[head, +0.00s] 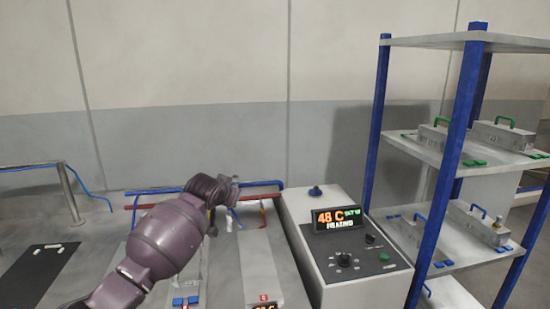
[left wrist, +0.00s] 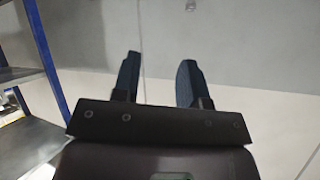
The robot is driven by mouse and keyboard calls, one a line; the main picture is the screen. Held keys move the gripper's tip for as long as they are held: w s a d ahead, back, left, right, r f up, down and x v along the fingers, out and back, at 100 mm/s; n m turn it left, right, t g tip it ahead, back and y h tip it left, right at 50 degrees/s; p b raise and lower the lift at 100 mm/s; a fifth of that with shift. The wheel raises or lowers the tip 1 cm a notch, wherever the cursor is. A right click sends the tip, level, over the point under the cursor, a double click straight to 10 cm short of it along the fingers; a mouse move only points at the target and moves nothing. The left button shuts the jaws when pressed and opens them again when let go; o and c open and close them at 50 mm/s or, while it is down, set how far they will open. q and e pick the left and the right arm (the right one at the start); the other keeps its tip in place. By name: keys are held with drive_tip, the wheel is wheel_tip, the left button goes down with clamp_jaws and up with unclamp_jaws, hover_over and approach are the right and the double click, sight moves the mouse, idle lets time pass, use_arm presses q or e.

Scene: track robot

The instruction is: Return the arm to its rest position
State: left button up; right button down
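My left arm (head: 165,237) comes in from the lower left in the head view, raised over the grey bench, with its wrist bent at the top. My left gripper (left wrist: 158,78) shows in the left wrist view with its two dark fingers apart. Nothing is between the fingers; only a plain pale wall or floor surface shows behind them. In the head view the fingers are too small and hidden to make out clearly. My right arm and gripper are in neither view.
A control box (head: 345,250) with a lit display reading 48 C stands right of my arm. A blue-post shelf (head: 455,150) with metal cases (head: 503,135) is at the right. Red and blue pipes (head: 140,200) run behind the bench. A dark mat (head: 35,270) lies left.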

use_arm(q)
drive_tip(key=s+a+f+n, duration=0.1)
drive_tip(key=s+a+f, duration=0.3)
drive_tip(key=s+f, duration=0.6)
drive_tip(key=s+a+f+n+y, duration=0.1)
drive_tip(key=s+a+f, duration=0.4)
drive_tip(key=s, duration=1.7)
drive_tip(key=s+a+f+n+y, duration=0.1)
drive_tip(key=s+a+f, duration=0.4)
drive_tip(key=s+f, duration=1)
drive_tip(key=shift+s+f, duration=0.25)
drive_tip(key=shift+s, duration=0.65)
